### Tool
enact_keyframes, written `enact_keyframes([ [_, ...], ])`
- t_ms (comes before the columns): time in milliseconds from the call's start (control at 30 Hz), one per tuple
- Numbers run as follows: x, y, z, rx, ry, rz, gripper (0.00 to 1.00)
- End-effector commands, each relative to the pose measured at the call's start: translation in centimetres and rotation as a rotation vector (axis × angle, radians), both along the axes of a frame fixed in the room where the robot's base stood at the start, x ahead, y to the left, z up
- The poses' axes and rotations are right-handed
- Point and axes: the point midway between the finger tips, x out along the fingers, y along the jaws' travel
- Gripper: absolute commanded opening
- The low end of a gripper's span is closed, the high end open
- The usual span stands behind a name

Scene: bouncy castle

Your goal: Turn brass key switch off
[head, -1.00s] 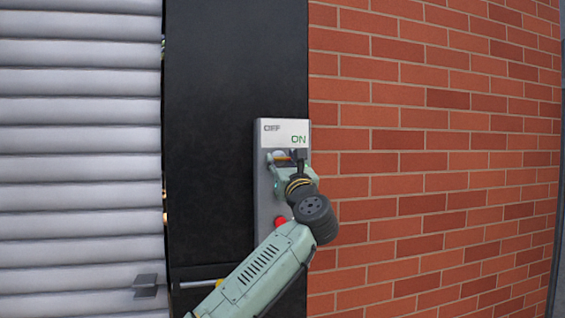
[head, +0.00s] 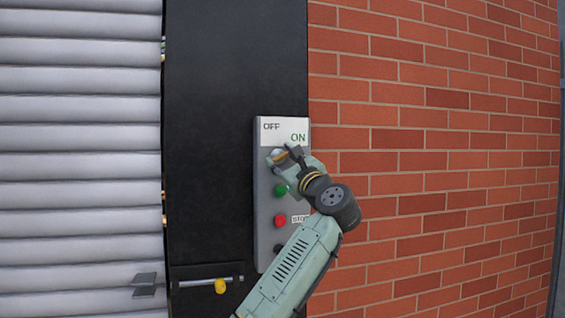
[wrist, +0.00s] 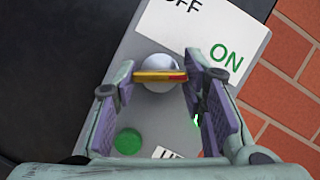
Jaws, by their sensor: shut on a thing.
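A grey control panel (head: 264,225) is on the black post, with a white label (head: 285,131) reading OFF at upper left and ON at right. Below the label is the brass key switch (wrist: 158,76), a brass bar with a red end on a round silver base (wrist: 160,64). In the wrist view the bar lies about level, its red end pointing right, toward the ON side. My gripper (head: 287,155) is at the switch, and in the wrist view its two pads (wrist: 160,88) are shut on the bar from left and right. The fingers partly hide the switch in the head view.
Below the switch are a green button (head: 279,190), a red button (head: 280,221) and a dark button (head: 279,249). A bolt with a yellow knob (head: 220,286) is lower left. A grey slatted shutter (head: 80,150) is left, a brick wall (head: 440,150) right.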

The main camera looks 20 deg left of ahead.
Motion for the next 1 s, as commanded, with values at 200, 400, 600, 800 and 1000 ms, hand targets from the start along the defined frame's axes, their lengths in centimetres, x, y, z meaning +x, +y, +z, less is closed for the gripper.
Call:
enact_keyframes([
  [200,0.17,-0.20,0.04,-0.172,-0.116,-0.001,0.10],
  [400,0.19,-0.23,0.23,-0.327,-0.225,0.000,0.10],
  [600,0.19,-0.25,0.38,-0.483,-0.334,0.001,0.10],
  [800,0.18,-0.23,0.48,-0.630,-0.438,0.002,0.10],
  [1000,0.18,-0.24,0.48,-0.754,-0.526,0.002,0.10],
])
